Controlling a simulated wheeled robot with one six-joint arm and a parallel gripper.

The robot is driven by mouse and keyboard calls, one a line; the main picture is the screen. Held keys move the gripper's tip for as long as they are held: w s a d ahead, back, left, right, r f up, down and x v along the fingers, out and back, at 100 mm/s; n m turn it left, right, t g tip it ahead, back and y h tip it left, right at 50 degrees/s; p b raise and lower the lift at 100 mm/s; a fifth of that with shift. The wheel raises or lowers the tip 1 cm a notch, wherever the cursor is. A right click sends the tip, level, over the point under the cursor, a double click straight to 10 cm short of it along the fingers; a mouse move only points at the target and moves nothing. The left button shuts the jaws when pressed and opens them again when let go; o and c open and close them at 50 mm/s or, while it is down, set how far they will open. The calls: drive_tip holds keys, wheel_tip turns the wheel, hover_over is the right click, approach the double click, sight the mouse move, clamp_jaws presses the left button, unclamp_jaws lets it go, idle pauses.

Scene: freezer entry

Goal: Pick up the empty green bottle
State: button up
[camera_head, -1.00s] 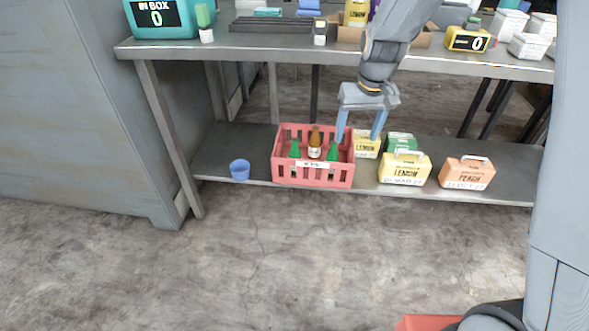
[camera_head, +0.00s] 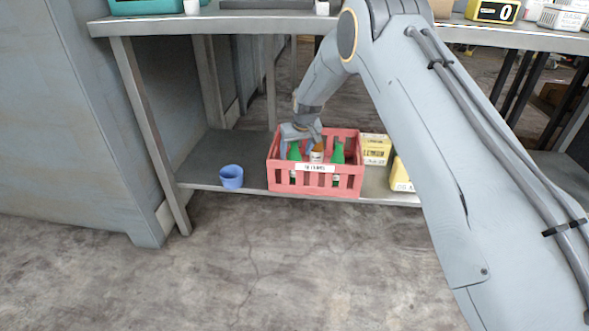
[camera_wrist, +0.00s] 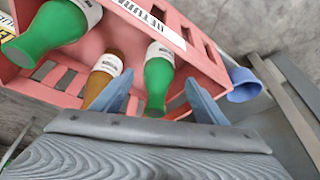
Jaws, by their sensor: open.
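A red crate (camera_head: 273,177) on the lower shelf holds two green bottles and a brown bottle (camera_head: 317,154). One green bottle (camera_head: 294,152) stands at the crate's left side, the other green bottle (camera_head: 337,153) at its right. My gripper (camera_head: 296,147) is open and has come down over the left green bottle. In the wrist view my gripper (camera_wrist: 157,80) has its fingers on either side of that green bottle (camera_wrist: 159,82), not closed on it. The brown bottle (camera_wrist: 104,74) is just beside the left finger. Whether any bottle is empty cannot be told.
A blue cup (camera_head: 231,176) stands on the shelf left of the crate. Yellow cartons (camera_head: 376,149) stand to its right, partly behind my arm. The upper tabletop (camera_head: 250,25) overhangs the shelf. The floor in front is clear.

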sight(296, 159)
drive_tip(key=b+x, duration=0.1)
drive_tip(key=x, duration=0.1)
drive_tip(key=b+x, duration=0.1)
drive_tip(key=x, duration=0.4)
drive_tip(key=shift+s+d+f+b, duration=0.2)
drive_tip(key=shift+d+f+b, duration=0.1)
drive_tip(key=shift+f+b, duration=0.1)
drive_tip(key=shift+r, duration=0.15)
drive_tip(key=c, duration=1.1)
drive_tip(key=shift+c, duration=0.2)
